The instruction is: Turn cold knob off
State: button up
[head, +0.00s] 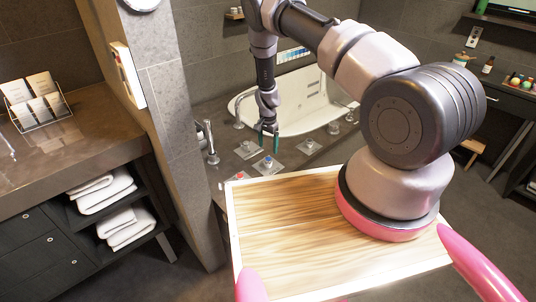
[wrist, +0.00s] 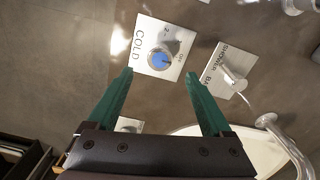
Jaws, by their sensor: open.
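The cold knob (wrist: 161,58) is a round grey knob with a blue cap on a white square plate marked COLD. In the head view it shows as a small blue-topped knob (head: 268,161) on the dark ledge in front of the bathtub. My gripper (wrist: 160,73) is open, with its two green fingers wide apart and nothing between them. The knob appears just past the fingertips, roughly centred between them. In the head view my gripper (head: 268,136) points down above the knob. I cannot tell which mark the knob points at.
A second plate marked SHOWER with a lever knob (wrist: 233,80) lies close to my right finger. The white bathtub (head: 300,100) lies behind, with a metal spout (wrist: 268,121) showing in the wrist view.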

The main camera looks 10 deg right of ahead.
notch_tip(320, 180, up, 4)
jog(key=shift+f, duration=0.1)
jog(key=s+d+r+n+t+y, duration=0.1)
jog(key=s+r+n+t+y, duration=0.15)
jog(key=r, duration=3.65)
jog(key=s+d+r+t, duration=0.2)
jog(key=s+r, duration=0.6)
jog(key=r, duration=0.3)
jog(key=s+d+r+n+t, duration=0.1)
jog(key=s+r, duration=0.3)
jog(key=s, duration=0.7)
jog(key=s+d+r+n+t, duration=0.1)
jog(key=s+r, duration=0.4)
jog(key=s, duration=0.7)
jog(key=shift+d+n+t, duration=0.35)
jog(key=shift+d+n, duration=0.1)
jog(key=shift+n, duration=0.1)
